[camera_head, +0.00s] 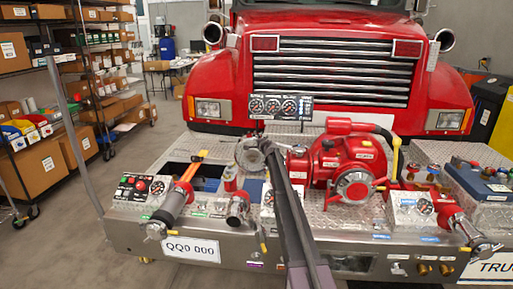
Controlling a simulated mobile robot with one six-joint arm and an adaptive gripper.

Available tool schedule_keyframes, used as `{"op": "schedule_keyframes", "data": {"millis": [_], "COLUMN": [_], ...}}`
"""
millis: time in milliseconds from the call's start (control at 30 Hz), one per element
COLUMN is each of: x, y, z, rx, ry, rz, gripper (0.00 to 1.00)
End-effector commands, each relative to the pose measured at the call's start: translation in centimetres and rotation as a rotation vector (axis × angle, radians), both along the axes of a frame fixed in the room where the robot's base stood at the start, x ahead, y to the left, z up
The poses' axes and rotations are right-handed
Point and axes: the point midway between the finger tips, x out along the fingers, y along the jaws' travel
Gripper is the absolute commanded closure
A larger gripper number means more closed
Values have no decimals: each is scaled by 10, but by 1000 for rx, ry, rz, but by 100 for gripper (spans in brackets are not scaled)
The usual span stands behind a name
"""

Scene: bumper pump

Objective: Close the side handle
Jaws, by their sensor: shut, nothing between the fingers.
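The red pump (345,165) sits on the silver tread-plate bumper (290,140) of a red fire truck. I cannot tell for sure which lever is the side handle. An orange-yellow lever (194,164) stands tilted at the left of the bumper, and a yellow handle (396,155) stands at the pump's right side. My dark arm rises from the bottom middle, and my gripper (249,154) is at its far end, left of the pump. It is small in view and its fingertips are hard to make out. It is shut and empty, apart from both levers.
A gauge panel (280,107) stands behind my gripper. Capped outlets (170,208) and a small control panel (138,187) are at the bumper's left. Another gauge box (412,212) and outlet (470,232) are at the right. Shelves (50,120) line the left; floor between is clear.

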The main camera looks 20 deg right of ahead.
Motion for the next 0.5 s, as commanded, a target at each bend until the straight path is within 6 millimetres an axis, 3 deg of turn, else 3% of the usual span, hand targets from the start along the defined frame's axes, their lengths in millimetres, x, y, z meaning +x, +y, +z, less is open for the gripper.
{"op": "schedule_keyframes", "data": {"millis": [33, 200, 500], "x": [11, 26, 34], "y": [-6, -15, -22], "z": [0, 0, 0], "rx": [0, 0, 0], "ry": [0, 0, 0], "rz": [-2, -1, -1], "gripper": [100, 100, 100]}}
